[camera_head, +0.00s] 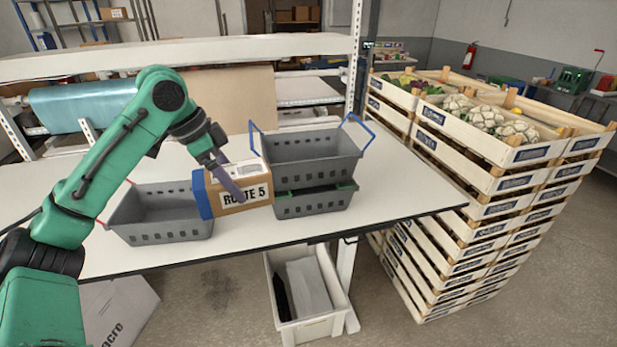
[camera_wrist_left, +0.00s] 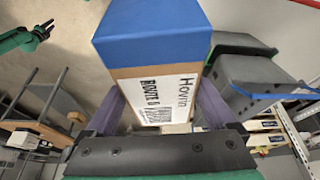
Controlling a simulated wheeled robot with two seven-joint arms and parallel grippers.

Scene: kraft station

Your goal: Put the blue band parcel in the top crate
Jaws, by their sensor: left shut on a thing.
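The blue band parcel (camera_head: 244,192) is a cardboard box with a blue band at its left end and a "ROUTE 5" label. My left gripper (camera_head: 228,178) is shut on it from above. In the left wrist view the parcel (camera_wrist_left: 152,35) sits between the two fingers, blue end outward. The top crate (camera_head: 312,160) is grey with raised blue handles. It sits on a lower grey crate (camera_head: 313,204), just right of the parcel. I cannot tell whether the parcel touches the table. My right gripper (camera_wrist_left: 45,28) shows small in the left wrist view, its jaws unclear.
Another grey crate (camera_head: 163,222) with red handles stands left of the parcel on the white table (camera_head: 400,196). Tall wooden crates of vegetables (camera_head: 480,180) stand beyond the table's right edge. A pale bin (camera_head: 306,322) is below the front edge. The table's right end is clear.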

